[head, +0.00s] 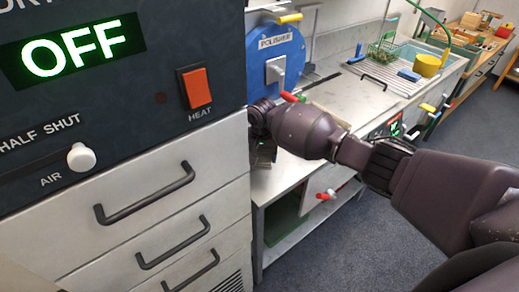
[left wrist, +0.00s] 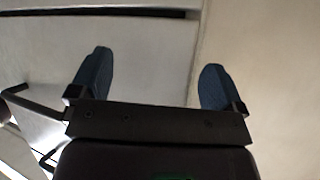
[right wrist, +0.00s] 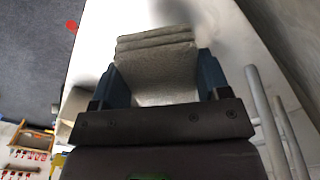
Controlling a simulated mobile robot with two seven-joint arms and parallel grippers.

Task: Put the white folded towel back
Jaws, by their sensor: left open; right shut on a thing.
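The folded towel (right wrist: 158,68) shows in the right wrist view as a pale grey-white layered cloth. My right gripper (right wrist: 163,82) is shut on it, with one blue finger on each side. In the head view my right arm reaches in from the right, and the hand is beside the dark cabinet's edge over the steel bench; the towel is hard to make out there. My left gripper (left wrist: 153,82) is open and empty in the left wrist view, in front of a pale panel. It does not show in the head view.
A cabinet with an OFF display (head: 75,50), an orange heat switch (head: 195,87) and drawers (head: 150,205) fills the left. A blue polisher (head: 290,60) stands on the steel bench (head: 345,105). A yellow pot (head: 428,65) is further back. Grey floor (head: 340,240) is clear.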

